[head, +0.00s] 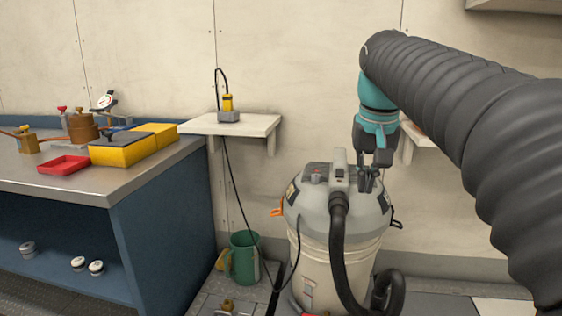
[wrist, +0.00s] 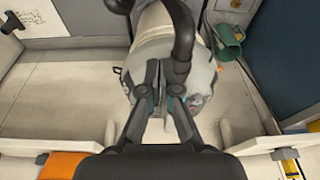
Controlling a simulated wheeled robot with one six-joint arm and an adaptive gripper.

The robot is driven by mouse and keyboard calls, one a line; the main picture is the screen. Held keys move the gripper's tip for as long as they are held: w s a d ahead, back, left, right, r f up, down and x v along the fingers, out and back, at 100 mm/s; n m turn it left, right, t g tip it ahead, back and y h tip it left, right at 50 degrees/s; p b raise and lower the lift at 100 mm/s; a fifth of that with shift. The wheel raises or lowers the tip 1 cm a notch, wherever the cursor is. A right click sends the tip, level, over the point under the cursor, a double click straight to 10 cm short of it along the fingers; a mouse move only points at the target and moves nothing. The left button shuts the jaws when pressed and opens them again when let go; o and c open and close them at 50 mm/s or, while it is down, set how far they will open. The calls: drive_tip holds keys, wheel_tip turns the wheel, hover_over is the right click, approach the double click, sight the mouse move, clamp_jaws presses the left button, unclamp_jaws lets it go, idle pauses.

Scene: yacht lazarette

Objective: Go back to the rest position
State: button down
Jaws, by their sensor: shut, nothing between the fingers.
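My gripper (head: 368,182) points down at the right rear of the drum vacuum's grey lid (head: 345,213) in the head view. In the wrist view my gripper (wrist: 164,75) shows in front of the vacuum's lid (wrist: 150,58), with nothing held between its fingers. I cannot tell whether the fingertips touch the lid. My dark sleeved arm reaches in from the right in the head view and hides part of the wall and shelf behind.
A black hose (head: 340,250) curves down the vacuum's front. A small wall shelf (head: 255,126) holds a yellow-and-grey device (head: 228,108) with a hanging cable. The workbench (head: 130,181) stands left with yellow boxes (head: 120,152) and a red tray (head: 63,165). A green jug (head: 243,258) stands on the floor.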

drive_tip(key=s+f+n+t, duration=0.1)
drive_tip(key=s+f+t, duration=0.1)
drive_tip(key=s+f, duration=1.8)
drive_tip(key=shift+s+f+n+t, duration=0.25)
drive_tip(key=shift+f+n+t, duration=0.05)
drive_tip(key=shift+f+t, duration=0.1)
